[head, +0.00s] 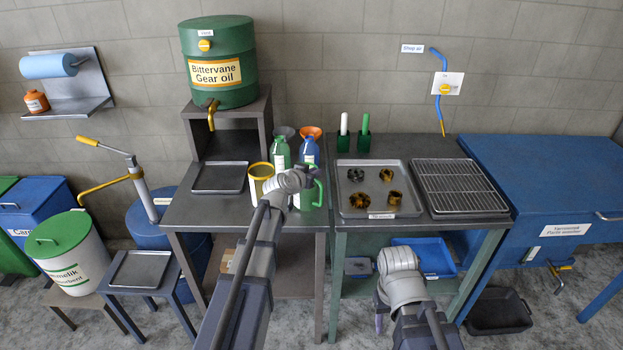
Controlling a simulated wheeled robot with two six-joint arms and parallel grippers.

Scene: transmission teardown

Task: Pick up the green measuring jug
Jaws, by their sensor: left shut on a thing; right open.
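The green measuring jug (308,199) stands upright or nearly so near the right edge of the left-hand bench (210,212), its handle on its right side. My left gripper (296,184) is at the jug and shut on it; my wrist hides the fingers and part of the jug. I cannot tell whether the jug's base touches the bench. My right gripper (381,318) is low in front of the right-hand bench, open and empty, mostly hidden by its wrist.
A yellow-rimmed container (260,178) stands just left of the jug. A green bottle (281,152) and a blue bottle (310,151) with funnels stand behind. A tray of gear parts (348,205) and a wire rack (459,187) lie right. An empty tray (220,178) lies left.

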